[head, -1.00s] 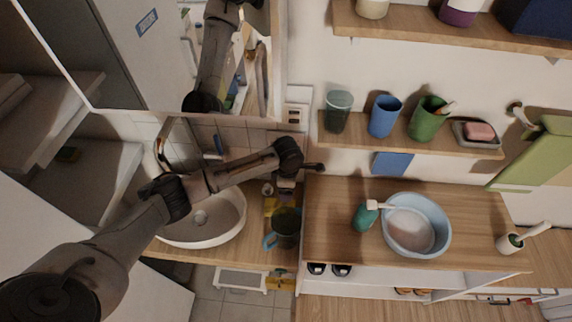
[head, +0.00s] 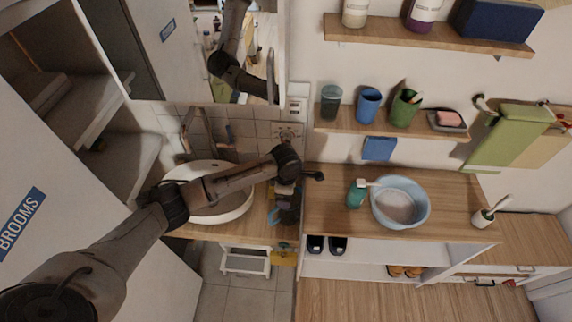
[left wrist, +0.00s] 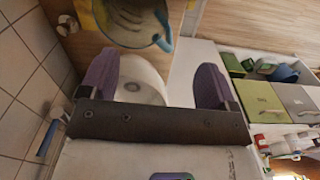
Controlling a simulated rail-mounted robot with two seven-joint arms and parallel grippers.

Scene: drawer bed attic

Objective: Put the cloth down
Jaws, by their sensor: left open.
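My left gripper (head: 286,203) is over the counter between the sink and the wooden worktop, pointing down and mostly hidden by my arm in the head view. In the left wrist view its two purple fingers (left wrist: 155,88) are apart, with nothing held between them. A white round thing shows below and beyond the fingers; I cannot tell what it is. A blue-handled jug (left wrist: 135,20) is at the top of that view. No cloth is clearly in the gripper. A blue cloth-like piece (head: 379,148) hangs under the cup shelf, and a green towel (head: 510,137) hangs at right.
The white sink (head: 235,207) is left of the gripper. The worktop (head: 330,210) holds a green bottle (head: 356,194) and a light blue basin (head: 400,203). A wall shelf (head: 345,124) with cups is above. The worktop's left part is clear.

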